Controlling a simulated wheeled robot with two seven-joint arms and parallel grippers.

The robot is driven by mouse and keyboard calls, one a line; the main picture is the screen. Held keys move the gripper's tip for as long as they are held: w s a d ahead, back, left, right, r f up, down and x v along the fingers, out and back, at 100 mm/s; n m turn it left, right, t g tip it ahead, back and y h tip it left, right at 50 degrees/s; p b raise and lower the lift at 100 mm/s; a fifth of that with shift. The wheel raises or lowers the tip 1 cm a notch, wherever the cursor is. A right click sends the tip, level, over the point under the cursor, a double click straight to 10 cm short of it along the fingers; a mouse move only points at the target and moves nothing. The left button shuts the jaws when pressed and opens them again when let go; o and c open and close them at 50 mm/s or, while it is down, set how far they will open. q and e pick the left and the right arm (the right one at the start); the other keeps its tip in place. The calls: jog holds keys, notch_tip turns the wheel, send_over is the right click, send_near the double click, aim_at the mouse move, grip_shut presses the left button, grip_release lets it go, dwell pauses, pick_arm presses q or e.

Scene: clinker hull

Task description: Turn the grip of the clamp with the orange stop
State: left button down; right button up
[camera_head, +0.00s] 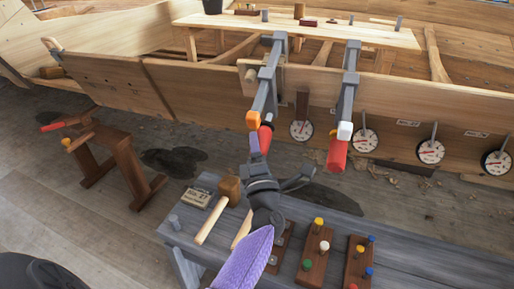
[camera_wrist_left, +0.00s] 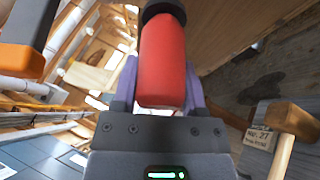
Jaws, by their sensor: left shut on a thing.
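The clamp with the orange stop (camera_head: 253,119) hangs on the upper edge of the planked hull, its grey bar (camera_head: 266,88) slanting down toward me. Its red grip (camera_head: 265,135) is beside the orange stop. My left gripper (camera_head: 258,145) is shut on this grip. In the left wrist view the red grip (camera_wrist_left: 162,65) stands between the two purple fingers, and the orange stop (camera_wrist_left: 20,62) is at the left. My right gripper is not in view.
A second clamp with a white stop (camera_head: 345,131) and red grip (camera_head: 337,153) hangs to the right. Round dials (camera_head: 365,140) line the hull. A grey bench (camera_head: 420,240) below carries a mallet (camera_head: 229,188) and peg blocks (camera_head: 317,255). A wooden trestle (camera_head: 117,147) stands left.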

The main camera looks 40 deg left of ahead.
pick_arm(q)
jog(key=shift+f, duration=0.2)
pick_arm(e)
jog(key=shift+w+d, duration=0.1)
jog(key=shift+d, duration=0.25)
pick_arm(q)
jog(key=shift+c, duration=2.4)
grip_release()
jog(key=o, duration=0.3)
jog(key=shift+r, duration=0.1)
jog(key=shift+o, duration=0.2)
